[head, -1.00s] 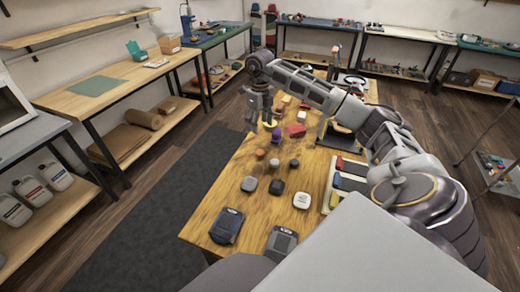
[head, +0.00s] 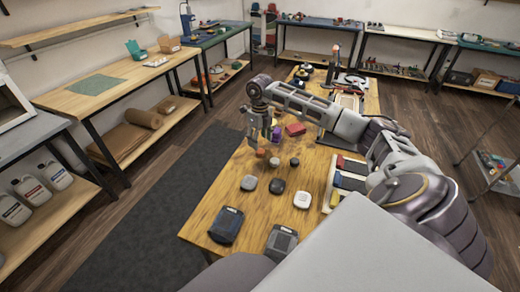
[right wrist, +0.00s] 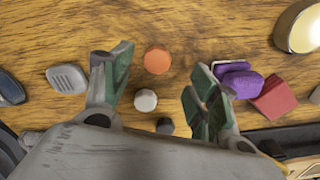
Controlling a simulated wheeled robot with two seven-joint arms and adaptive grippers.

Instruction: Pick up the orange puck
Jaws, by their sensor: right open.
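The orange puck (right wrist: 157,60) lies flat on the wooden table, a small round disc. In the right wrist view it is just beyond and between the fingertips. In the head view the orange puck (head: 261,153) shows just below my right gripper (head: 258,136). My right gripper (right wrist: 158,85) is open and empty, with its two green-padded fingers spread wide above the table. No contact with the puck shows. My left gripper is not in view.
A white puck (right wrist: 145,100) and a dark puck (right wrist: 165,126) lie near the orange one. A purple piece (right wrist: 243,83) and a red block (right wrist: 274,98) are by the right finger. A grey rounded block (right wrist: 67,79) lies left. Dark devices (head: 227,225) sit at the table's near end.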

